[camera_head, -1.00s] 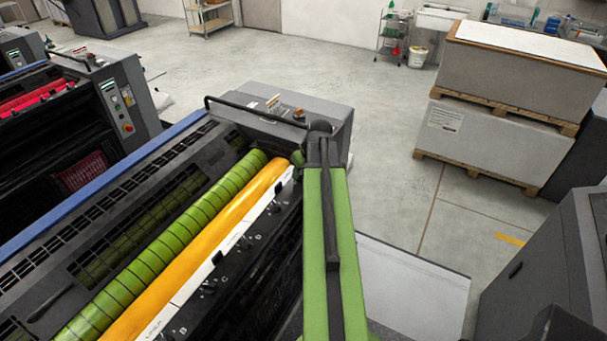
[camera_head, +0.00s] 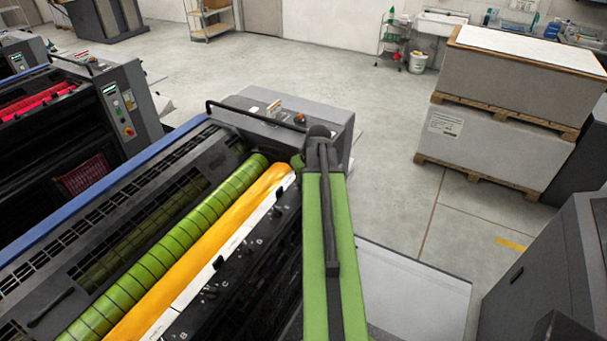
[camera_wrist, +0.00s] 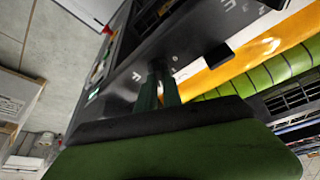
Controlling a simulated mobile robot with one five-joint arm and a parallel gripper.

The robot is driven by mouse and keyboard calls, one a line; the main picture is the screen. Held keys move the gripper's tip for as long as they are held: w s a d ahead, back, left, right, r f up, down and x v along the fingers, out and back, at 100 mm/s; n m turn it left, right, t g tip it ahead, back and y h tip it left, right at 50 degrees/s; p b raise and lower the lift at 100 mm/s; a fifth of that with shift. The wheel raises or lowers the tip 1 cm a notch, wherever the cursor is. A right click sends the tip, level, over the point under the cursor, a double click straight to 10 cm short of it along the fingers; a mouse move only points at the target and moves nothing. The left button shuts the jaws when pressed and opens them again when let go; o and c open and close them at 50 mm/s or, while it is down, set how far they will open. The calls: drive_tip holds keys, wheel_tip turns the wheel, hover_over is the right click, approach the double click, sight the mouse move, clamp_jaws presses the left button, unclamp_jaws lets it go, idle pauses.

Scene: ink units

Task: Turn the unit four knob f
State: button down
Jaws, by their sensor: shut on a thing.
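The unit has a dark ledge (camera_head: 240,268) with a row of small black knobs and white letters, too small to read surely. The ledge runs beside a yellow roller (camera_head: 210,245) and a green-banded roller (camera_head: 160,240). My green arm hides its far end in the head view. In the wrist view my gripper (camera_wrist: 160,76) points down at the dark ledge (camera_wrist: 190,40), its two fingers close together on a small knob that they mostly hide. A white letter shows just left of the fingertips. Another black knob (camera_wrist: 218,56) stands free to the right.
A black handrail (camera_head: 255,115) and an end cabinet (camera_head: 325,108) stand at the unit's far end. Boxed pallets (camera_head: 500,140) stand at right, a grey cabinet (camera_head: 555,270) at lower right. Open floor (camera_head: 390,190) lies between.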

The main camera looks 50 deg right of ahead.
drive_tip(key=m, duration=0.2)
drive_tip(key=m+h, duration=0.1)
drive_tip(key=shift+s+a+f+m+g, duration=0.1)
drive_tip(key=shift+a+m+g, duration=0.1)
drive_tip(key=shift+m+g, duration=0.2)
drive_tip(key=shift+a+m+g+h, duration=0.1)
drive_tip(key=shift+m+g+h, duration=0.3)
drive_tip(key=shift+m, duration=0.9)
drive_tip(key=shift+m+g+h, duration=0.3)
drive_tip(key=shift+m+h, duration=0.1)
drive_tip(key=shift+m, duration=0.9)
drive_tip(key=shift+w, duration=0.2)
drive_tip(key=c, duration=1.5)
unclamp_jaws()
drive_tip(key=shift+a, duration=0.1)
